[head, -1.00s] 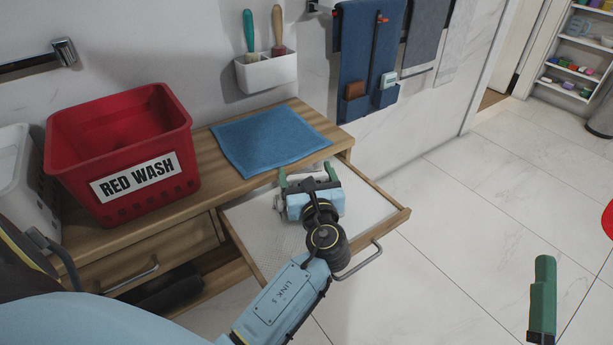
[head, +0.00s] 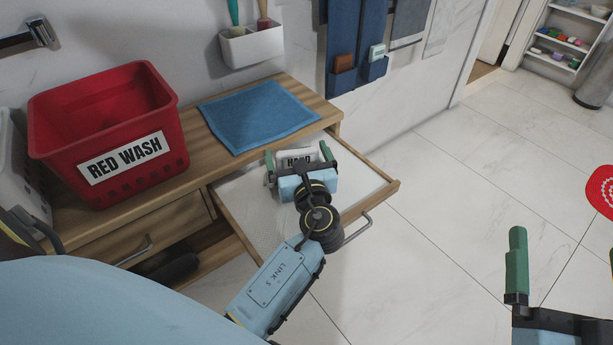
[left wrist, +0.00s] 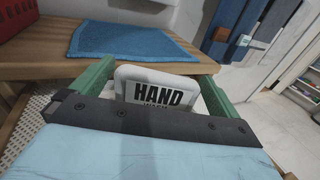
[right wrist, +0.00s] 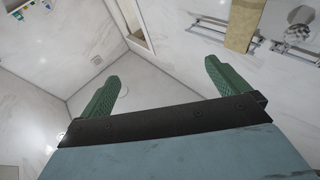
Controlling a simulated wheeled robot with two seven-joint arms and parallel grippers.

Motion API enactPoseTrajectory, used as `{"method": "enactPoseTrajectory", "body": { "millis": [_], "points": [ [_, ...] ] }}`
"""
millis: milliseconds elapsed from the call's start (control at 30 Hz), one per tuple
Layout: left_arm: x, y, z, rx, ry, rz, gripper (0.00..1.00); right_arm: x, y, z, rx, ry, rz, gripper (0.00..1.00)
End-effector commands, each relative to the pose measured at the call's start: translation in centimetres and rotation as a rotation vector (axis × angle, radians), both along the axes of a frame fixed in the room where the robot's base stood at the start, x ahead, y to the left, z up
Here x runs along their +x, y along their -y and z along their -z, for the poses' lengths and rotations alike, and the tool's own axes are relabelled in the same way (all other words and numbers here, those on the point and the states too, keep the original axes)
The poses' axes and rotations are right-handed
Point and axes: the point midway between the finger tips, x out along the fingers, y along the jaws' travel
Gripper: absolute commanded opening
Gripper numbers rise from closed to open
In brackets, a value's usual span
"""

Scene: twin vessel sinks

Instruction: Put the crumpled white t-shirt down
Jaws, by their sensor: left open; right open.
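I see no crumpled white t-shirt in any view. My left gripper (head: 297,160) is open over the pulled-out drawer (head: 241,212), with its green fingers apart. My right gripper (right wrist: 162,70) is open and empty. In the head view it shows at the lower right, above the floor, away from the drawer.
A red basket marked "RED WASH" (head: 105,125) and a blue cloth (head: 258,115) sit on the wooden counter (head: 185,142). A white holder (head: 252,46) hangs on the wall. A dark bin (head: 597,85) stands far right. The marble floor (head: 430,220) right of the drawer is clear.

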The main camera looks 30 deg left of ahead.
Motion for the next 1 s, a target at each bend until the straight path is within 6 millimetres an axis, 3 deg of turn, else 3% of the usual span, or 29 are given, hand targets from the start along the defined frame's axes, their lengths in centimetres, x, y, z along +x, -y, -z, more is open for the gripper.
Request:
{"method": "enactPoseTrajectory", "body": {
  "millis": [267, 533, 700, 1000],
  "points": [
    [-3.2, 3.3, -0.2, -0.003, -0.001, 0.003, 1.0, 0.7, 0.6, 4.5, -0.088, -0.283, 0.018, 1.0],
    [-6.0, 6.0, -0.1, -0.002, -0.001, 0.002, 1.0, 0.2, 1.6, 8.5, -0.157, -0.52, 0.035, 1.0],
    [-7.0, 7.0, -0.1, -0.002, 0.001, 0.001, 1.0, -0.3, 1.9, 9.9, -0.179, -0.598, 0.04, 1.0],
    [-7.2, 7.2, -0.1, -0.002, 0.002, 0.001, 1.0, -0.4, 2.0, 10.3, -0.185, -0.62, 0.042, 1.0]
  ]
}}
